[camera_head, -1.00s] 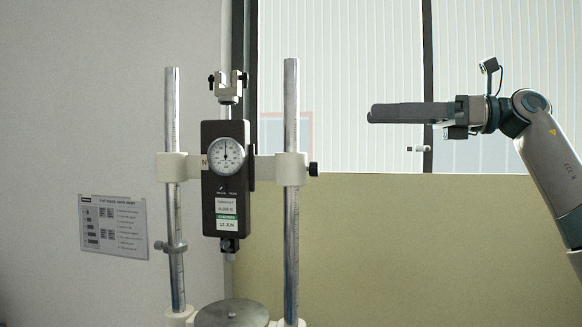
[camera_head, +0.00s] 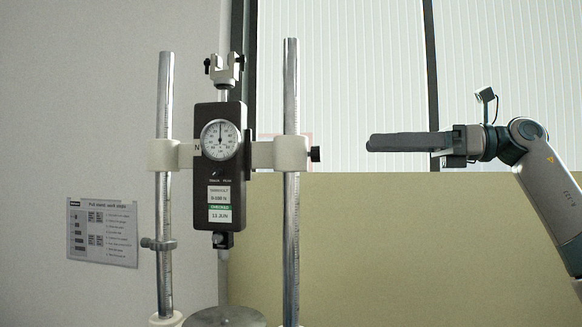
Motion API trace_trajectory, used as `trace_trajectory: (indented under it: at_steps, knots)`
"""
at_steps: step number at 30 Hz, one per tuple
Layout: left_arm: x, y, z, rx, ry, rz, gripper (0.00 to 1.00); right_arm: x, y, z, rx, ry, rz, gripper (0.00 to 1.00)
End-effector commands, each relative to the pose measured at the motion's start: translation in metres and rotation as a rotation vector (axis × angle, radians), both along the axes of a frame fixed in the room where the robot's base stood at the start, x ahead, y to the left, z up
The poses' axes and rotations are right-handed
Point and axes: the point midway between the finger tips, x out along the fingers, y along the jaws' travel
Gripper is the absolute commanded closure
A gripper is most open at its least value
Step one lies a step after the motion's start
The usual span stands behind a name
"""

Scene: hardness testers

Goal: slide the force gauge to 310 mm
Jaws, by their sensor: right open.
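The force gauge (camera_head: 219,190) is a dark upright box with a round white dial (camera_head: 221,140) and labels below it. It is carried between two chrome columns by a cream crosspiece (camera_head: 277,154) with a black knob (camera_head: 315,154) at its right end. The left column (camera_head: 165,100) carries a graduated scale, too fine to read here, and a small grey clamp collar (camera_head: 159,244) below the crosspiece. My right gripper (camera_head: 370,143) is well to the right of the black knob, pointing left, open and touching nothing. My left gripper is out of view.
A round metal plate (camera_head: 224,317) sits at the stand's base, below the gauge. A forked fitting (camera_head: 224,70) tops the middle rod. A printed sheet (camera_head: 103,232) is on the left wall. The space between knob and right gripper is clear.

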Motion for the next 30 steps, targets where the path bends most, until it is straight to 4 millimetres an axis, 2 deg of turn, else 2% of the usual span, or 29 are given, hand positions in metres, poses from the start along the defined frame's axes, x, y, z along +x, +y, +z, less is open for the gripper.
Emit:
trace_trajectory:
  at_steps: [1,3,20,26,30]
  knots:
    - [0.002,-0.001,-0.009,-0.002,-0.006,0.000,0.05,0.000,0.000,-0.009,0.000,0.000,0.000,0.31]
    - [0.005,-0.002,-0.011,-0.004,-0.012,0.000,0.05,0.000,0.000,-0.012,0.000,-0.001,0.000,0.31]
    - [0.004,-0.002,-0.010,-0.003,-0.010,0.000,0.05,0.000,0.003,-0.012,0.000,0.000,0.001,0.31]
    - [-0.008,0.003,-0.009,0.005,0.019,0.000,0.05,0.003,0.018,-0.011,-0.001,0.000,0.002,0.31]
    - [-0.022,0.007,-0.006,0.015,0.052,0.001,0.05,0.007,0.037,-0.010,-0.001,0.000,0.002,0.31]
